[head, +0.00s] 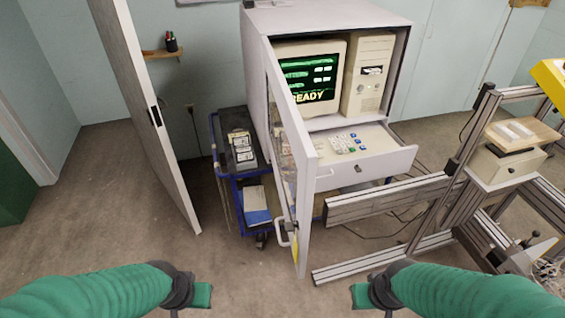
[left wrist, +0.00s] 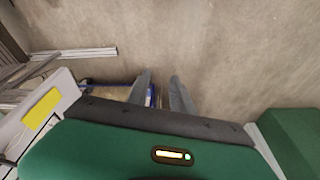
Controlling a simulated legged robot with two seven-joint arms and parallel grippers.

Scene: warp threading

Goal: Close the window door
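The window door (head: 304,190) is the white-framed glass door of the white cabinet (head: 330,18). It stands open, swung out towards me from the cabinet's left side. A pale handle (head: 283,233) is on its lower outer part. My left gripper shows only in part at the bottom of the head view, left of the door and apart from it. In the left wrist view its two fingers (left wrist: 160,80) are spread with nothing clearly between them. My right gripper (head: 367,296) is at the bottom edge, right of the door; its fingers are hidden.
A drawer (head: 385,165) with a keyboard sticks out of the cabinet under a monitor (head: 308,78). A blue cart (head: 228,178) stands left of the door. An aluminium frame (head: 392,198) reaches in from the right. Another open white door (head: 150,110) is further left.

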